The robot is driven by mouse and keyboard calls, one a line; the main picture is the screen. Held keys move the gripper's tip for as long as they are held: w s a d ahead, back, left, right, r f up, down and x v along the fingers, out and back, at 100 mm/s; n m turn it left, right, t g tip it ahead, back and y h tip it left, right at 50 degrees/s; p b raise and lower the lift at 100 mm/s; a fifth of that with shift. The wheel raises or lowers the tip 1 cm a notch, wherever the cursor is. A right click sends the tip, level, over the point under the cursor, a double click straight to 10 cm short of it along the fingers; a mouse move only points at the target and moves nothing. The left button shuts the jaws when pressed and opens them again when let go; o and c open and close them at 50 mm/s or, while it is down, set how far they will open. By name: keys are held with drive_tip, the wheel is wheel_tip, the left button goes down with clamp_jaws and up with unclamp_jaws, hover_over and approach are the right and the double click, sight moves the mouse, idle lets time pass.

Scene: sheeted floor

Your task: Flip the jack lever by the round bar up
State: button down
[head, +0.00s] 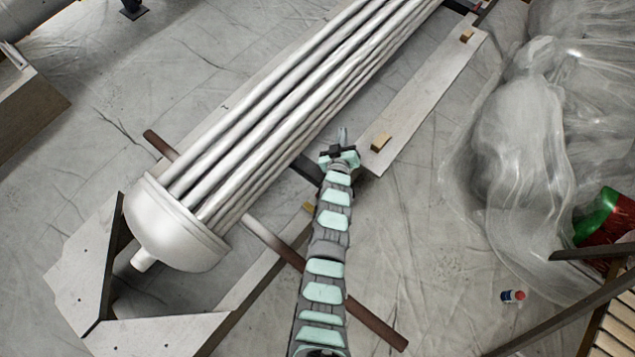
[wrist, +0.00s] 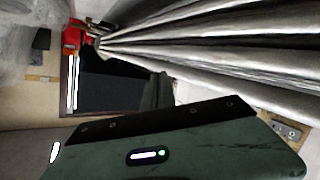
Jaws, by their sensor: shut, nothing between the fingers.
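My gripper (head: 343,136) is shut and empty, beside the right edge of the bundle of silver pipes (head: 290,95). A brown round bar (head: 376,324) crosses beneath the capped end of the bundle, and its other end (head: 160,145) sticks out at the left. My gripper is beyond this bar, up the picture from it. I cannot make out a jack lever for certain in the head view. The wrist view shows a small red part (wrist: 75,36) at the upper left beside the pipes, with a bright narrow strip below it; I cannot tell if this is the jack.
A pale plank (head: 430,100) with wooden blocks (head: 381,142) lies right of the bundle. An angled pale frame (head: 85,270) surrounds the capped end. Clear plastic sheeting (head: 530,130) covers the right side. A small can (head: 512,296) lies on open floor.

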drive_tip(key=a+f+n+g+y+p, duration=0.2)
drive_tip(key=a+f+n+g, duration=0.1)
drive_tip(key=f+g, duration=0.35)
drive_tip(key=s+a+f+n+g+y+p, duration=0.2)
drive_tip(key=s+g, duration=0.4)
drive_tip(key=s, duration=0.3)
drive_tip(key=a+n, duration=0.1)
drive_tip(key=a, duration=0.1)
drive_tip(key=shift+s+a+n+y, duration=0.3)
drive_tip(key=shift+s+a, duration=0.05)
drive_tip(key=shift+f, duration=0.1)
drive_tip(key=shift+s+d+f+b, duration=0.15)
drive_tip(key=shift+f+b, duration=1.35)
drive_tip(key=shift+f, duration=0.85)
drive_tip(key=shift+d+f+b, duration=0.1)
drive_tip(key=shift+f+b, duration=1.4)
drive_tip(key=shift+f, duration=0.8)
drive_tip(key=shift+d, duration=0.1)
